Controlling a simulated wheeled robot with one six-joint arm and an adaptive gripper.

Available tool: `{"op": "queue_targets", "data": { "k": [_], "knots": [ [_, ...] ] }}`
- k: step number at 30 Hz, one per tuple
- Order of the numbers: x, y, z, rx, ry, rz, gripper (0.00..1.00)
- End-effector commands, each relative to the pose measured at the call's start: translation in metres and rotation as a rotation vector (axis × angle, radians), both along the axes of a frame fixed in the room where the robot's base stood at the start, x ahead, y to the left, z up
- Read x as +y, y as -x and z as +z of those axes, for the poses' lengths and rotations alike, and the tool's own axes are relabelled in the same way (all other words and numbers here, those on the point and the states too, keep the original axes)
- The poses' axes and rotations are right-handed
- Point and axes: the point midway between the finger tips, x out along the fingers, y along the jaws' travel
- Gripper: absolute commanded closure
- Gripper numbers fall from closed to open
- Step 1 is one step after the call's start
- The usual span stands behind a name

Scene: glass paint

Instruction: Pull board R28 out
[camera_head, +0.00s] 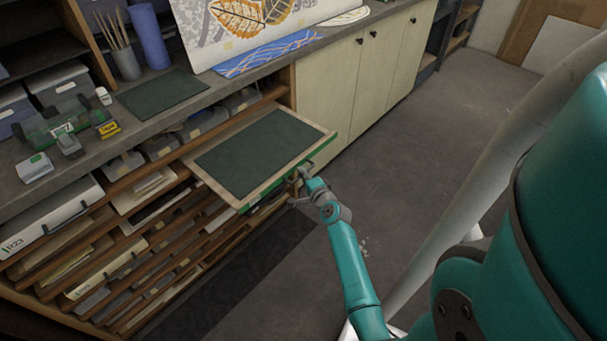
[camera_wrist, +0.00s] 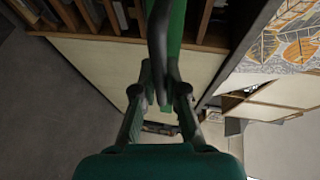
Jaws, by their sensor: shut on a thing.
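A board (camera_head: 255,150) with a pale wooden rim and a dark green mat on top sticks out of the shelf unit, level, over the floor. Its front edge is green, and I cannot read a label on it. My gripper (camera_head: 303,178) is at this front edge, near its right end, shut on the board's handle. In the wrist view the green front (camera_wrist: 178,28) and a dark curved handle (camera_wrist: 158,45) run down between the fingers of my gripper (camera_wrist: 163,98). The fingers partly hide the handle.
Below are slots with other boards and papers; a white front marked R23 (camera_head: 50,222) is at left. The worktop above holds a dark mat (camera_head: 160,93), a green tool (camera_head: 60,125) and boxes. Pale cupboards (camera_head: 345,85) stand right of the board. The floor in front is open.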

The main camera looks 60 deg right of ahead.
Motion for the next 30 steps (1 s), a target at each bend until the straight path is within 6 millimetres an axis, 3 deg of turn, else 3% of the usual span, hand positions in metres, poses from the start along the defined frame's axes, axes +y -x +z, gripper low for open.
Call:
{"op": "queue_targets", "data": {
  "k": [10,11,13,23,30],
  "knots": [
    [0.0,0.0,-0.001,0.001,-0.001,0.0,1.0],
    [0.0,0.0,-0.001,0.001,-0.001,0.0,0.82],
    [0.0,0.0,-0.001,0.001,-0.001,0.0,0.64],
    [0.001,0.001,0.0,0.0,0.0,0.0,0.63],
    [0.014,0.02,0.003,0.001,-0.002,-0.001,0.63]
  ]
}}
